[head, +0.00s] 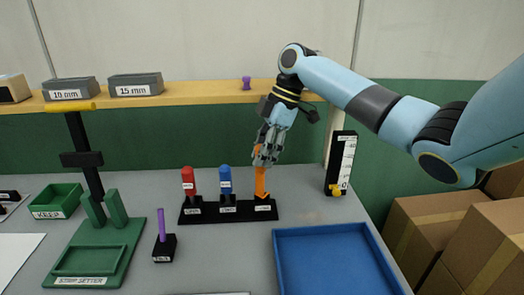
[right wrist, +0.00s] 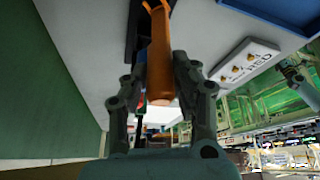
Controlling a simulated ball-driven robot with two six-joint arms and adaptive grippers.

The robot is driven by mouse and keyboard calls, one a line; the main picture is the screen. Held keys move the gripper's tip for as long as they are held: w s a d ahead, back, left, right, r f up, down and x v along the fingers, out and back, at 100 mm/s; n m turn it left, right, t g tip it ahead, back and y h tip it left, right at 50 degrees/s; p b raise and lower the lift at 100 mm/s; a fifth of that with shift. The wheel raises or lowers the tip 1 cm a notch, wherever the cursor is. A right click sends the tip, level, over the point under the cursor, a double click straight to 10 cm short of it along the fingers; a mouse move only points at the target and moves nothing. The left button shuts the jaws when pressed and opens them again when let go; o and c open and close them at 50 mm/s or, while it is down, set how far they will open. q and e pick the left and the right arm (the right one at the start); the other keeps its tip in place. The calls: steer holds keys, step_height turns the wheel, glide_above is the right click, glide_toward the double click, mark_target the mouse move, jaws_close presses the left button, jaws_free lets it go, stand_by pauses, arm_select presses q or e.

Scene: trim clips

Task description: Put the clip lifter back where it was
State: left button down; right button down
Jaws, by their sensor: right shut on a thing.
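The orange tool (head: 262,183), which I take to be the clip lifter, stands upright at the right end of a black rack (head: 230,213). Its lower end meets the rack's right position; I cannot tell if it is fully seated. My right gripper (head: 265,155) comes down from above and is shut on the tool's upper part. In the right wrist view the orange handle (right wrist: 160,55) runs between the fingers (right wrist: 160,90). My left gripper is not in view.
Red (head: 189,182) and blue (head: 225,181) tools stand in the same rack. A blue tray (head: 335,260) lies in front on the right. A black gauge (head: 341,160) stands behind. A purple tool (head: 161,225) and green fixture (head: 97,245) are at left. Boxes (head: 425,225) stand right.

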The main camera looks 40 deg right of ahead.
steer(key=shift+f, duration=0.25)
steer(key=c, duration=1)
jaws_free()
steer(key=shift+c, duration=0.2)
steer(key=shift+r, duration=0.25)
steer(key=b+v, duration=0.2)
steer(key=v, duration=1)
steer(key=shift+r, duration=0.4)
